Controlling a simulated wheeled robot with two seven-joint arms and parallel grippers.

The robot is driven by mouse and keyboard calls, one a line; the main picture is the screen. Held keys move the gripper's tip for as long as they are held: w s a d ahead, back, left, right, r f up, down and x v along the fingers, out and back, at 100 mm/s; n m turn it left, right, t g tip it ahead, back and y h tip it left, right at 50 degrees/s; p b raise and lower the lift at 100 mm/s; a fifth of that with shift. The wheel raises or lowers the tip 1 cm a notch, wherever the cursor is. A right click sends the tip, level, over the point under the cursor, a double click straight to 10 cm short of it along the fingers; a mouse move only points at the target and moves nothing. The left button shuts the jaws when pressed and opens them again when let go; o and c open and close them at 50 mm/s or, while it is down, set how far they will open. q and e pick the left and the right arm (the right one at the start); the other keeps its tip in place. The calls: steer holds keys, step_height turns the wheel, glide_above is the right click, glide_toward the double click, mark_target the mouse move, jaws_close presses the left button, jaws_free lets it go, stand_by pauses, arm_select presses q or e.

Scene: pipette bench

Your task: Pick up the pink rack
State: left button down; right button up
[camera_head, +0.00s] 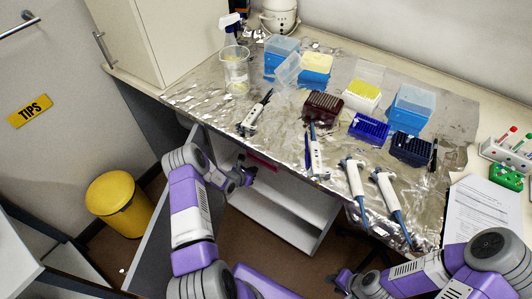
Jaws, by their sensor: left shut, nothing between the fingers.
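A pink strip (264,162), perhaps part of the pink rack, shows in the open space under the front edge of the bench. Most of it is hidden, so I cannot tell its full shape. My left gripper (248,175) is shut and empty, just below and left of the pink strip. I cannot tell whether they touch. My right gripper (338,280) is low at the bottom of the view, well away from the pink strip; its fingers are too small and dark to read.
The foil-covered bench (285,125) holds several pipettes, tip boxes, a dark red rack (322,106), a blue rack (369,128) and a glass beaker (236,72). White shelves (285,215) stand under the bench. A yellow bin (118,203) is on the floor at left.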

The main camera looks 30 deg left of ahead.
arm_select(q)
steer(key=shift+w+a, duration=0.25)
steer(key=shift+a, duration=0.25)
steer(key=shift+w+n+y, duration=0.3)
steer(key=shift+w, duration=0.05)
steer(key=w+b, duration=0.1)
steer(key=w, duration=0.2)
steer(key=w+b, duration=0.2)
steer(key=w, duration=0.2)
steer(key=w+d+b, duration=0.1)
steer(key=w+b, duration=0.1)
steer(key=w, duration=0.2)
steer(key=shift+f, duration=0.15)
steer(key=shift+f+b, duration=0.55)
steer(key=shift+b, duration=0.05)
steer(key=shift+s+f, duration=0.1)
